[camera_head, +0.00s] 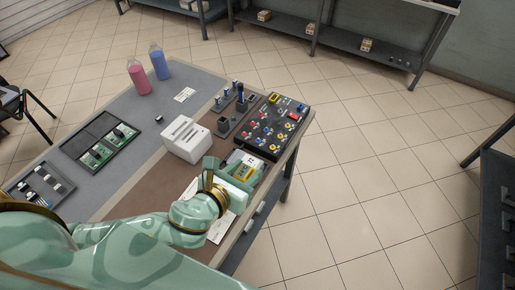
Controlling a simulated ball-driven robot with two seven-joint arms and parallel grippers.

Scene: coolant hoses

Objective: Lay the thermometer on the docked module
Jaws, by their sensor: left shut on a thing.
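My left gripper (238,174) is over the right side of the bench, at a dark tray (259,157). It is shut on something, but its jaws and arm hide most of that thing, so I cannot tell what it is. A yellow and white item (246,164) shows right at the jaws. I cannot clearly make out the thermometer. A black board with red, blue and yellow fittings (269,132) lies beyond the gripper. A grey unit with blue-topped parts (229,118) stands left of it. Which one is the docked module is not clear. My right gripper is not in view.
A white slotted box (186,139) stands left of the gripper. Pink (138,78) and blue (159,63) bottles stand at the bench's far end. The grey mat's middle is mostly clear.

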